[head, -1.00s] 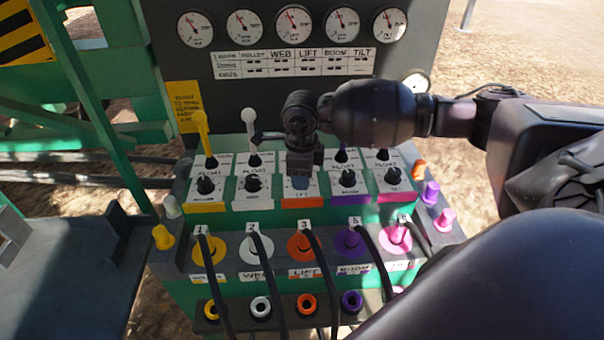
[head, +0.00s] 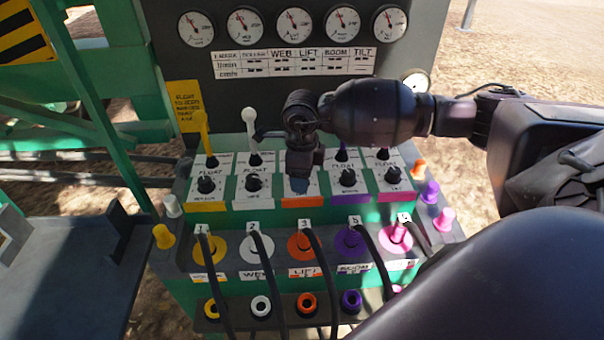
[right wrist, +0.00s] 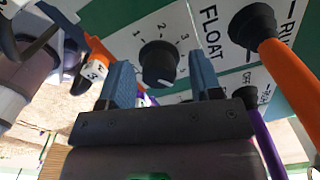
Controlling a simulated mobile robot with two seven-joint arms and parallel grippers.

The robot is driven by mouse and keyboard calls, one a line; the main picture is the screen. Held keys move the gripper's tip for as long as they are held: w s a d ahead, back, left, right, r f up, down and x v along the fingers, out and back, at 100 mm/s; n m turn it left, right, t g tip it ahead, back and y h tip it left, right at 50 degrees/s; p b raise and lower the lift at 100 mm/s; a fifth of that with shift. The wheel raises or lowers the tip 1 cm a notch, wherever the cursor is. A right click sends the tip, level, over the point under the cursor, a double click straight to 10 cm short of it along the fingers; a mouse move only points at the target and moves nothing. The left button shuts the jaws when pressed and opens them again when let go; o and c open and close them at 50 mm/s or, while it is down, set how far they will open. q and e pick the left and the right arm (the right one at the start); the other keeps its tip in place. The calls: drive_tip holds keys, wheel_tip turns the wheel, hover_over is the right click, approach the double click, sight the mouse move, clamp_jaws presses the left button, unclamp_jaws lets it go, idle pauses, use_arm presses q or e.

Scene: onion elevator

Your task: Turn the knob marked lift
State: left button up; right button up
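The lift knob (right wrist: 159,65) is a round black dial on a white plate with numbers around it, seen in the right wrist view. My right gripper (right wrist: 161,77) is open, with one blue finger on each side of the knob. The fingers appear apart from the knob, and nothing is held. In the head view my right gripper (head: 299,183) points down over the orange-edged lift column and hides its knob. My left gripper is not in view.
Similar black knobs flank it, including the web knob (head: 254,183) and boom knob (head: 348,178). Levers stand behind them, including a yellow one (head: 205,133) and a white one (head: 250,124). An orange lever (right wrist: 291,75) is close to the right finger. Hoses (head: 317,265) hang in front.

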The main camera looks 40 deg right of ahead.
wheel_tip(320, 180, up, 11)
idle(0.7)
drive_tip(key=shift+f, duration=0.15)
idle(0.3)
